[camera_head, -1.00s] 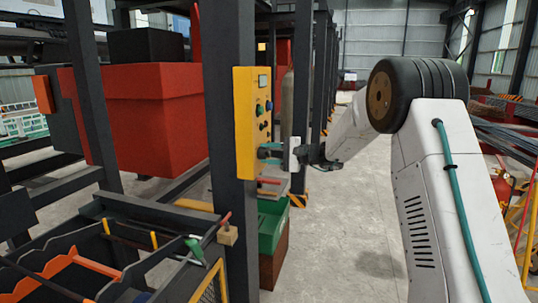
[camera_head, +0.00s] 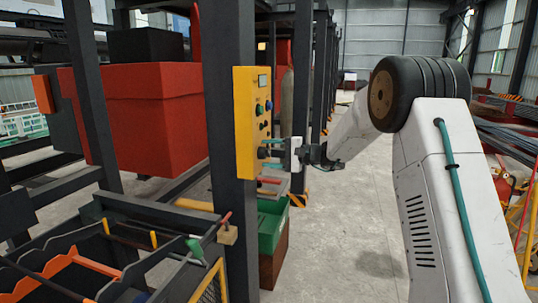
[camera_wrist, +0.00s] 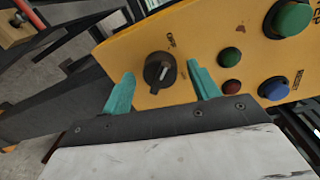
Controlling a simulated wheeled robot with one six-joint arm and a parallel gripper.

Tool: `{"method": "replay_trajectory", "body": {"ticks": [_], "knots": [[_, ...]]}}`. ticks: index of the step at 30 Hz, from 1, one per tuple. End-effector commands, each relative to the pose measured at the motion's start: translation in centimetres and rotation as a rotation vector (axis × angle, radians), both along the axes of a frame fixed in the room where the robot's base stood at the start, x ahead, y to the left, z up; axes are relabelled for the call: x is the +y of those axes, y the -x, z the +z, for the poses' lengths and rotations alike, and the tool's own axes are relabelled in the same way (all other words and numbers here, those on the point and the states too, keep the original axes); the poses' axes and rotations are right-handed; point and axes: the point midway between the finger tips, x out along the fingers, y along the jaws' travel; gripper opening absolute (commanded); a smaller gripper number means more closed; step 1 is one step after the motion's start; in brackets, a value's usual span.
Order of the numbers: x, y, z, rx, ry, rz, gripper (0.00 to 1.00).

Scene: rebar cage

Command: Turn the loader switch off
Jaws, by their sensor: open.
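The yellow control panel (camera_head: 252,122) is mounted on a dark upright post. In the wrist view the panel (camera_wrist: 208,50) fills the top and carries a black rotary switch (camera_wrist: 160,71) with "OFF" lettering near it. The switch's pointer looks turned toward the right of the picture. My gripper (camera_wrist: 162,88) is open, with one teal finger on each side of the switch. I cannot tell whether either finger touches it. In the head view my gripper (camera_head: 272,148) is at the panel's lower right face, and the switch is hidden there.
Other controls on the panel are a large green button (camera_wrist: 292,18), a small green one (camera_wrist: 230,56), a red one (camera_wrist: 231,87) and a blue one (camera_wrist: 275,89). A green bin (camera_head: 270,228) stands below. The aisle floor (camera_head: 350,235) is clear.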

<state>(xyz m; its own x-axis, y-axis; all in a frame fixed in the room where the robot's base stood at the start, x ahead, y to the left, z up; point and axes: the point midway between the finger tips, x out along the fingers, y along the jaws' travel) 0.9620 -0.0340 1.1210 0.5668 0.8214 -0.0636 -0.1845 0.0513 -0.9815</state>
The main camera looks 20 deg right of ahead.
Motion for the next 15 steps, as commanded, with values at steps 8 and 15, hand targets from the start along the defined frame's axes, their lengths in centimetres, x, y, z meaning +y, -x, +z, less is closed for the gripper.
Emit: {"method": "replay_trajectory", "body": {"ticks": [8, 15], "knots": [[-3.9, 2.6, 0.3, 0.0, 0.001, -0.004, 0.6], [-5.9, 4.0, 0.4, 0.0, 0.0, -0.001, 0.6]]}}
